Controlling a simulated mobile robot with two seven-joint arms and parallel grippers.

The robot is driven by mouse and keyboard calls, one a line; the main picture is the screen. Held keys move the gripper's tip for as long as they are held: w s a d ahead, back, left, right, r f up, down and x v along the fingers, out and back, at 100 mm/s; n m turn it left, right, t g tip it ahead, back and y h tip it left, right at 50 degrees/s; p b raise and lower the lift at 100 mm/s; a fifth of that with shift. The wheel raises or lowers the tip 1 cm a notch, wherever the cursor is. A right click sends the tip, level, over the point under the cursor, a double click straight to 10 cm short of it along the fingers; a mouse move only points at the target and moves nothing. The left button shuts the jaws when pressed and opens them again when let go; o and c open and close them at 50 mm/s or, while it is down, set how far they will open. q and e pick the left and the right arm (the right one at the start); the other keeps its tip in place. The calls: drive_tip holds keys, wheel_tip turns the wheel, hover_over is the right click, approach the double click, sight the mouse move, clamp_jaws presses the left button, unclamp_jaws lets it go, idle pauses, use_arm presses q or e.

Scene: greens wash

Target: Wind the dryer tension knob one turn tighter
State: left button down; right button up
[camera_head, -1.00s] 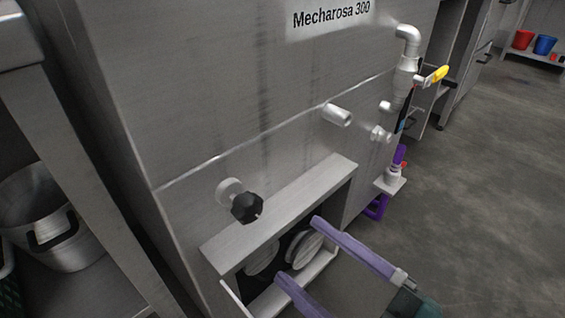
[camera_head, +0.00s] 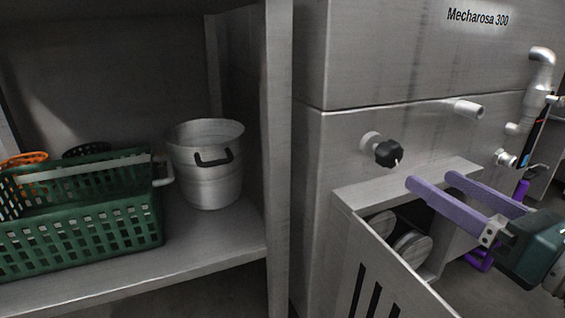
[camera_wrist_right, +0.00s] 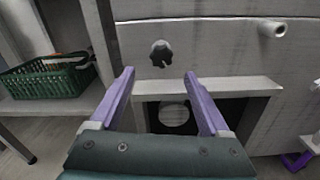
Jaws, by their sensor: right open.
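The tension knob, a black lobed knob (camera_head: 388,153) on a pale round boss, sticks out of the front of the grey metal machine (camera_head: 420,130) marked "Mecharosa 300". It also shows in the right wrist view (camera_wrist_right: 160,54), beyond and between my fingers. My right gripper (camera_head: 428,181) has two purple fingers, open and empty. In the head view it is to the right of the knob and a little lower, apart from it. In the right wrist view, the gripper (camera_wrist_right: 160,76) points at the machine front. My left gripper is not in view.
Below the knob is a ledge (camera_head: 400,187) over an opening with pale round parts (camera_head: 411,247) and a slotted panel (camera_head: 375,290). A pipe stub (camera_head: 468,109) juts out at upper right. Left, a shelf holds a green basket (camera_head: 85,235) and a metal pot (camera_head: 207,165).

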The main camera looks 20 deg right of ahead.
sight(395, 155)
drive_tip(key=w, duration=0.9)
drive_tip(key=shift+w+a+r+b, duration=0.1)
drive_tip(key=shift+w+a+b, duration=0.1)
drive_tip(key=shift+w+b, duration=0.15)
drive_tip(key=shift+s, duration=0.1)
drive_tip(key=shift+c, duration=0.2)
clamp_jaws()
